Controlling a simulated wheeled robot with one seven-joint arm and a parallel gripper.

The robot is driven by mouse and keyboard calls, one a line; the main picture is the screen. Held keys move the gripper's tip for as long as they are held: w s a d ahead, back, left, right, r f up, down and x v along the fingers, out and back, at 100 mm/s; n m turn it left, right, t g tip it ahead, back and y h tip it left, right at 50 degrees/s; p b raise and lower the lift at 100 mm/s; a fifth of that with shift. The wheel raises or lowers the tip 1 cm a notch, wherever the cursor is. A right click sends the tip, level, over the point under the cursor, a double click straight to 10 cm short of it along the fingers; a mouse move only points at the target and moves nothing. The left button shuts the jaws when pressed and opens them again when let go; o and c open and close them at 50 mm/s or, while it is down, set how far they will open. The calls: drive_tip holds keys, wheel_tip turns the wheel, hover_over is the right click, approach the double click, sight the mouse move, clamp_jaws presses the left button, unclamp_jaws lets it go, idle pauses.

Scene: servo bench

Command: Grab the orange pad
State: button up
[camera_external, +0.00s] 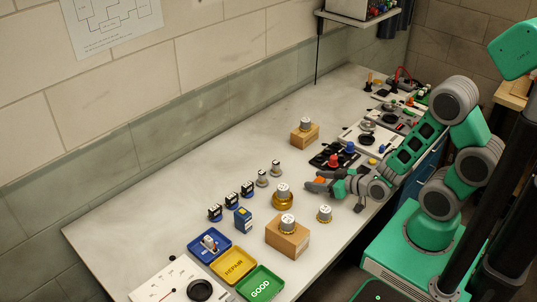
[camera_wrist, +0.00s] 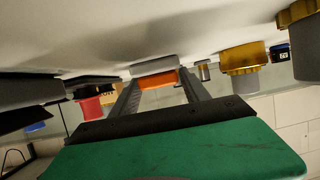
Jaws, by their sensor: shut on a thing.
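The orange pad (camera_wrist: 158,80) is between the two fingers of my gripper (camera_wrist: 158,86) in the wrist view. A pale grey piece (camera_wrist: 155,67) shows right against the pad, near the bench surface. In the external view, my gripper (camera_external: 316,183) is low over the middle of the bench, reaching in from the right. A small patch of the orange pad (camera_external: 319,180) shows at its fingertips; the fingers hide the rest. My gripper is shut on the pad. I cannot tell whether the pad is clear of the bench.
A brass-based round part (camera_external: 283,195) stands left of my gripper, with a smaller one (camera_external: 324,214) in front. A wooden block (camera_external: 288,238) bears another. A black fixture with a red knob (camera_external: 334,160) sits close behind. The bench's left back is clear.

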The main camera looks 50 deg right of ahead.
drive_tip(key=c, duration=0.5)
drive_tip(key=shift+r, duration=0.1)
